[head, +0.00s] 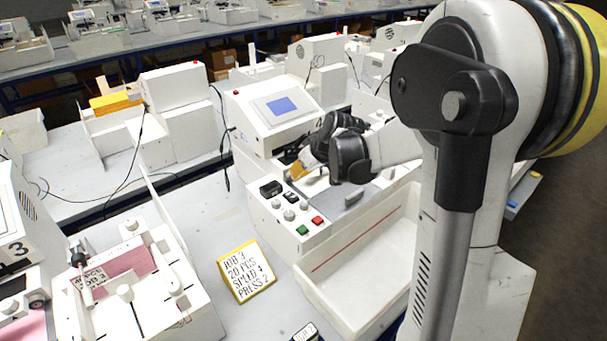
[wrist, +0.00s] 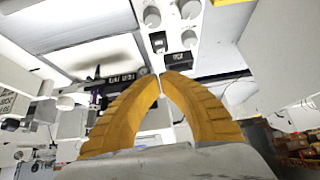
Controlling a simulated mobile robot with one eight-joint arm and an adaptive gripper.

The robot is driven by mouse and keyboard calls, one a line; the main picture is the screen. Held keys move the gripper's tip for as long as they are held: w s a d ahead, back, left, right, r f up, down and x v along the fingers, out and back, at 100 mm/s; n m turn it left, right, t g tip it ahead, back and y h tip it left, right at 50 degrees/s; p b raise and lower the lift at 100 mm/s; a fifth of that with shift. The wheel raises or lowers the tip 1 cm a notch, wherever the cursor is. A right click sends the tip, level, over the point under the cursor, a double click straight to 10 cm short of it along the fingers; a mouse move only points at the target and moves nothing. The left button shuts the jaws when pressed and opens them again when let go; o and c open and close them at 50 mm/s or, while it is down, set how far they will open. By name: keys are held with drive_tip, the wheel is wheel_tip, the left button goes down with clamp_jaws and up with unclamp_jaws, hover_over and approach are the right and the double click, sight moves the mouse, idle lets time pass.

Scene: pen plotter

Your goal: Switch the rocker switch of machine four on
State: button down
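The machine in the middle of the head view has a white control panel (head: 262,214). On it is a small black rocker switch (head: 291,197), which also shows in the wrist view (wrist: 158,42) just beyond the fingertips. I cannot tell which way it is tipped. A black counter box (head: 271,189) sits beside it. My gripper (head: 297,171) is over the back of the panel, behind the switch and apart from it. In the wrist view its orange fingers (wrist: 162,75) come together at the tips with nothing visible between them.
Grey knobs (head: 289,214), a green button (head: 302,230) and a red button (head: 318,220) are close to the switch. A screen housing (head: 262,110) stands behind. A yellow-framed job card (head: 245,272) lies in front; a machine marked 3 (head: 15,225) stands at left.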

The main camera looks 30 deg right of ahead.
sight(293, 194)
drive_tip(key=x, duration=0.2)
drive_tip(key=b+x, duration=0.1)
drive_tip(key=x, duration=0.1)
drive_tip(key=s+f+x, duration=0.1)
drive_tip(key=x, duration=0.1)
drive_tip(key=shift+w+d+f+b, duration=0.1)
drive_tip(key=shift+d+f+b, duration=0.05)
drive_tip(key=shift+b, duration=0.25)
drive_tip(key=shift+s+f, duration=0.2)
drive_tip(key=shift+f, duration=0.6)
drive_tip(key=b, duration=0.1)
drive_tip(key=f+t+b, duration=0.1)
drive_tip(key=b, duration=0.1)
drive_tip(key=shift+s+d+f, duration=0.1)
drive_tip(key=shift+s+f, duration=0.15)
drive_tip(key=shift+s, duration=0.05)
drive_tip(key=shift+r, duration=0.2)
drive_tip(key=shift+w+r, duration=0.1)
drive_tip(key=shift+w+r, duration=0.2)
drive_tip(key=shift+w, duration=0.4)
